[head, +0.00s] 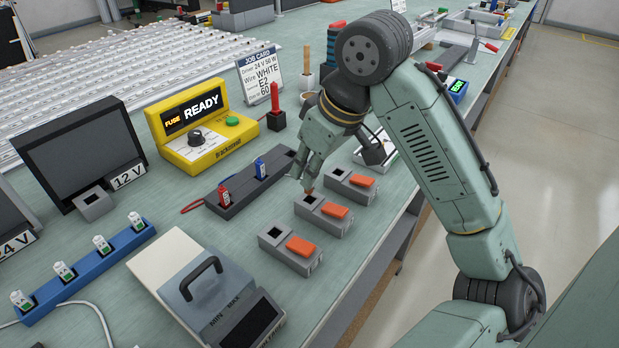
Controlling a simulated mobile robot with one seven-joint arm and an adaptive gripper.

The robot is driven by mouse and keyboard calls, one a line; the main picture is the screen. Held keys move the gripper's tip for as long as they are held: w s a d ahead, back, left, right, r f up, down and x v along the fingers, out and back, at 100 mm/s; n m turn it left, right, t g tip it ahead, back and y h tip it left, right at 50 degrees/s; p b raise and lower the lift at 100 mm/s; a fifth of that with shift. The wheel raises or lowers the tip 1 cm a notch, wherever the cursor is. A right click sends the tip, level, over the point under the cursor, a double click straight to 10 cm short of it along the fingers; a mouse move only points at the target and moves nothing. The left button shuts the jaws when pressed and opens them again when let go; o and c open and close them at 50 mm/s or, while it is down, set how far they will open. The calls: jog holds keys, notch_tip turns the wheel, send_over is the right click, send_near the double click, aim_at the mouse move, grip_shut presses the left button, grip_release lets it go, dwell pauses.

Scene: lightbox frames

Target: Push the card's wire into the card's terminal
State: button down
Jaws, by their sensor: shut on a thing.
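The job card (261,76) stands upright at the back; it reads 24 V, wire WHITE and E2. Three grey terminals with orange levers stand in a row: a near one (273,242), a middle one (308,209) and a far one (335,180). Their labels are too small to read. A small reddish-brown bit shows at the fingertips. I cannot tell whether the wire's end is inside the opening.
A dark rack (237,197) left of the terminals holds a red wire (225,197) and a blue wire (260,169), with an empty slot at its far end. A yellow fuse tester (195,128) reads READY. A handled box (208,287) stands in front. The bench edge runs right.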

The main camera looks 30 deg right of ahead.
aim_at(309, 193)
jog(key=shift+f, duration=1.65)
jog(key=shift+f, duration=0.15)
jog(key=c, duration=1.7)
grip_release()
jog(key=shift+o, duration=0.2)
jog(key=v, duration=1.2)
jog(key=shift+r+b, duration=0.25)
jog(key=shift+b, duration=0.05)
